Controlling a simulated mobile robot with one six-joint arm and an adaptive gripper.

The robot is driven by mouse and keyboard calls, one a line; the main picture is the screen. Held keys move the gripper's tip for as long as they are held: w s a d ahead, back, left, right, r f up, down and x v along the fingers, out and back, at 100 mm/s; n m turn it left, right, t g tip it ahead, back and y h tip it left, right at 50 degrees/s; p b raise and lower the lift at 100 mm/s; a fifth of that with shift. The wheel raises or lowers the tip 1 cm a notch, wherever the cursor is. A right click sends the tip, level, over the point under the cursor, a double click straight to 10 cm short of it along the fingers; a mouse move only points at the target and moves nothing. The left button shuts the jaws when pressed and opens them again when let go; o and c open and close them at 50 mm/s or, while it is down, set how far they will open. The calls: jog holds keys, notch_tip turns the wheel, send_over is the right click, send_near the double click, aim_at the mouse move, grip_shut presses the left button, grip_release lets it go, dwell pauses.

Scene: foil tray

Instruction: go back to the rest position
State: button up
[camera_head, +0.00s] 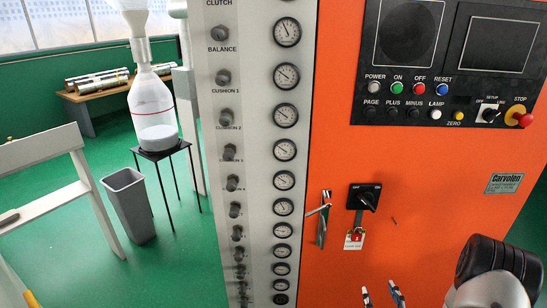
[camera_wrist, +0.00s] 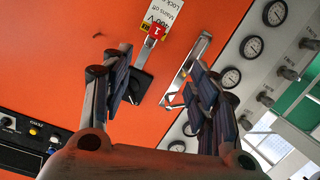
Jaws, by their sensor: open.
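My gripper (camera_head: 381,291) shows only by its two fingertips at the bottom edge of the head view, in front of the orange cabinet (camera_head: 425,235). Part of my arm is at the lower right. In the wrist view my gripper (camera_wrist: 163,75) is open, its two fingers wide apart with nothing between them but the cabinet face behind. A black rotary switch (camera_head: 364,197) is above the fingertips in the head view; it is partly hidden by a finger in the wrist view (camera_wrist: 139,86). A tag with a red lock (camera_head: 354,240) hangs under the switch.
A metal handle (camera_head: 323,219) is left of the switch. A grey gauge panel (camera_head: 258,150) with knobs and dials stands beside the cabinet. Further left are a grey bin (camera_head: 130,205), a black stand (camera_head: 160,152) with a bottle (camera_head: 152,105), and open green floor (camera_head: 75,225).

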jog(key=w+r+n+g, duration=0.1)
jog(key=w+r+g, duration=0.2)
jog(key=w+r, duration=0.35)
jog(key=s+a+r+m+g+h, duration=0.1)
jog(key=s+a+r+g, duration=0.15)
jog(key=r, duration=0.35)
jog(key=s+a+r+g+h, duration=0.1)
jog(key=s+r, duration=0.2)
jog(key=r, duration=0.3)
jog(key=s+a+r+m+g, duration=0.1)
jog(key=s+a+r, duration=0.2)
jog(key=s, duration=0.6)
jog(key=s+a+r+m+g+y, duration=0.1)
jog(key=s+a+r+g, duration=0.1)
jog(key=s+a, duration=0.3)
jog(key=s+a+r+m+g+y, duration=0.1)
jog(key=s+a+r, duration=0.4)
jog(key=s, duration=0.8)
jog(key=shift+s+g, duration=0.35)
jog(key=shift+g, duration=0.2)
jog(key=shift+a, duration=0.1)
jog(key=shift+c, duration=0.6)
